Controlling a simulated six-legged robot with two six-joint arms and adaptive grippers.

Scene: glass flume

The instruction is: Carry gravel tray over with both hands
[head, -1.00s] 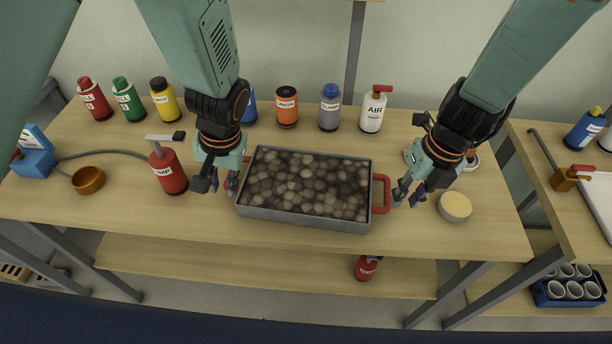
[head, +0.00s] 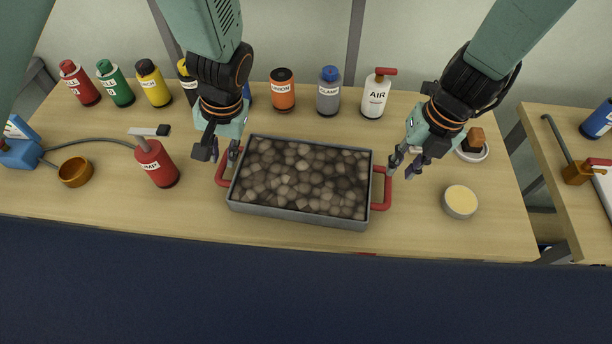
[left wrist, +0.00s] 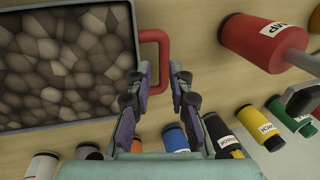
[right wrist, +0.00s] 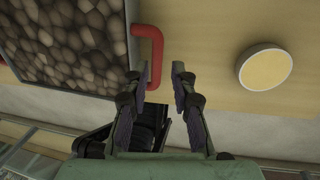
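The gravel tray (head: 300,213) is a grey rectangular pan full of brown stones, flat on the wooden table. It has a red left handle (head: 221,174) and a red right handle (head: 388,188). My left gripper (head: 222,158) is open just behind the left handle; in the left wrist view the handle (left wrist: 165,48) is ahead of the parted fingers (left wrist: 160,72). My right gripper (head: 402,172) is open beside the right handle; in the right wrist view the handle (right wrist: 155,50) is close to one parted finger (right wrist: 155,72). Neither gripper holds anything.
Several bottles, including the white AIR bottle (head: 375,95), line the back. A second table (head: 560,130) is at the right, across a gap.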

